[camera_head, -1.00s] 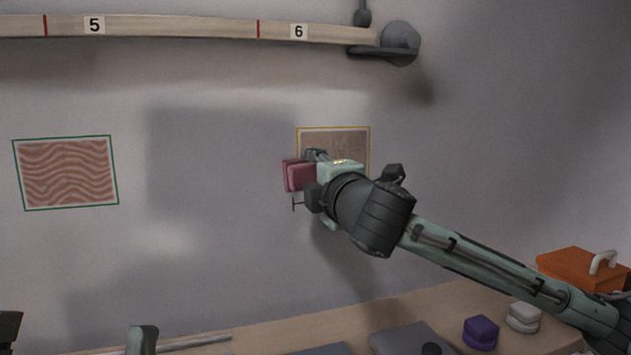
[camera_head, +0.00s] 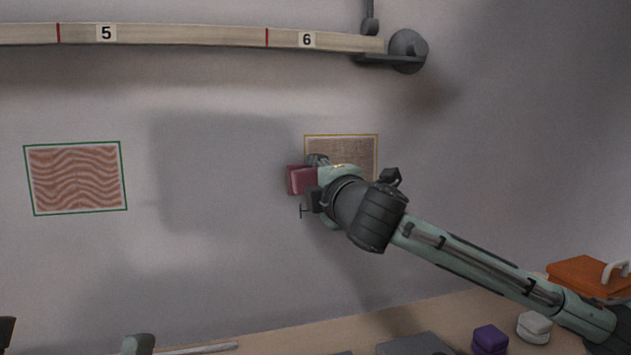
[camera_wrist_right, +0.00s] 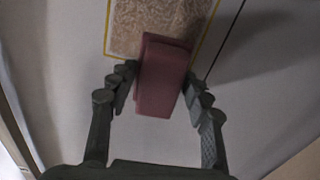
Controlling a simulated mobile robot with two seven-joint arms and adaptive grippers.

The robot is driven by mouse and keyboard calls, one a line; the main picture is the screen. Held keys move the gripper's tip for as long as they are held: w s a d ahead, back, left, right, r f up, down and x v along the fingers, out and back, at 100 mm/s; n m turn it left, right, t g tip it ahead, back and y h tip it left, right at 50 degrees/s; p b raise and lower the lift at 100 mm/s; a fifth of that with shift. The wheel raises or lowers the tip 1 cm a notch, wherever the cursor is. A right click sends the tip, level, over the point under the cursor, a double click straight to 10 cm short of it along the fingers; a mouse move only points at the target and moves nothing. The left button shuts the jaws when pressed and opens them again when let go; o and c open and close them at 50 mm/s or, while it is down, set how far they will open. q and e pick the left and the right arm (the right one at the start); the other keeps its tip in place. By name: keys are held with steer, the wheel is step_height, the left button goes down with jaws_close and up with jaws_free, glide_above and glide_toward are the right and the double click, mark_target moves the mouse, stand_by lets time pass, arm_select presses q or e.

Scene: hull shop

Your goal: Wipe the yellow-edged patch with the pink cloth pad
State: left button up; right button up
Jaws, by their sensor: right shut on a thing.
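The yellow-edged patch (camera_head: 345,150) is a brown, speckled rectangle on the grey wall. Its lower part is hidden behind my right gripper (camera_head: 314,178) in the head view. That gripper is shut on the pink cloth pad (camera_head: 301,180), which shows at the patch's lower left. In the right wrist view, the pad (camera_wrist_right: 162,78) sits between both fingers, its far end overlapping the patch's lower edge. The brown patch (camera_wrist_right: 128,28) shows beside it there. I cannot tell whether the pad touches the wall. My left gripper's fingers do not show.
A green-edged patch (camera_head: 76,178) with wavy red lines is on the wall at left. A numbered rail (camera_head: 200,37) runs above. Below, a bench (camera_head: 300,335) holds a purple block (camera_head: 490,340), a pale block (camera_head: 534,326) and an orange box (camera_head: 585,275).

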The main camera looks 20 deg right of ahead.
steer(key=d+f+b, duration=0.2)
steer(key=d+f, duration=0.2)
steer(key=d, duration=0.1)
steer(key=shift+d+f, duration=0.2)
steer(key=shift+f, duration=0.15)
stand_by(0.4)
steer(key=shift+w+p, duration=0.3)
steer(key=shift+w, duration=0.65)
stand_by(0.5)
